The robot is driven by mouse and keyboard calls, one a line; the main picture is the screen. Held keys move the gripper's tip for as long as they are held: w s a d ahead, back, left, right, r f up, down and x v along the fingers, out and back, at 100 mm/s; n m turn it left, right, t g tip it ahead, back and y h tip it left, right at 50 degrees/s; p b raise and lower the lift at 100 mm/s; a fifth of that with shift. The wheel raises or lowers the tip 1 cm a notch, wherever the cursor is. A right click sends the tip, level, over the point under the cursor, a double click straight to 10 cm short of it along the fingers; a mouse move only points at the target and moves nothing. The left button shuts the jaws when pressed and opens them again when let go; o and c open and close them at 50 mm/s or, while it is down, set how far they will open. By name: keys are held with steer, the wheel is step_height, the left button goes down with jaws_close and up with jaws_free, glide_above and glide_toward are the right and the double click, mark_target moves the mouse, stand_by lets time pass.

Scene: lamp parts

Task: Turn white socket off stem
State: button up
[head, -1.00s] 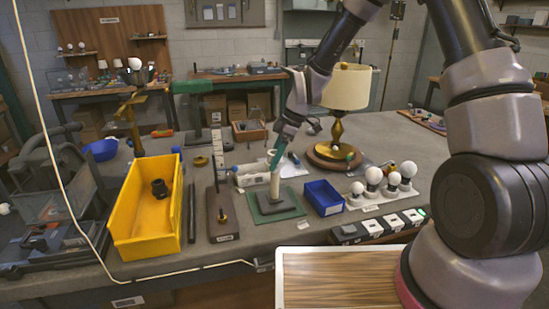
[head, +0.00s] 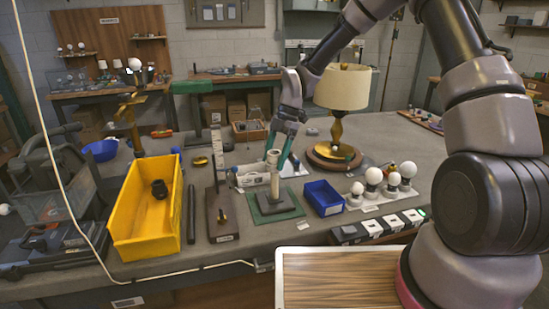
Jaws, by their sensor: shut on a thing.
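A pale stem (head: 275,186) stands upright from a dark square base (head: 276,204) on a green mat (head: 258,213) in the head view. The white socket (head: 273,157) is at the top of the stem, seen small, and its join with the stem is not clear. My gripper (head: 277,156) comes down from above, with its teal fingers on both sides of the socket. It is shut on the socket, and the finger contact is partly hidden.
A yellow bin (head: 128,237) with a dark part inside stands at left, beside a dark stand (head: 222,220). A blue tray (head: 323,197) and several white bulbs (head: 374,175) are at right. A brass lamp (head: 338,130) stands behind them.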

steer(key=n+h, duration=0.1)
steer(key=n, duration=0.2)
steer(key=n+g, duration=0.1)
steer(key=n, duration=0.2)
steer(key=shift+g+h, duration=0.3)
steer(key=shift+h, duration=0.1)
steer(key=shift+n+h, duration=0.3)
steer(key=shift+n, duration=0.4)
steer(key=n+h, duration=0.1)
steer(key=n, duration=0.2)
steer(key=shift+a, duration=0.1)
steer(key=shift+n+h, duration=0.6)
steer(key=shift+n, duration=0.7)
steer(key=shift+n+h, duration=0.5)
steer(key=shift+n, duration=0.9)
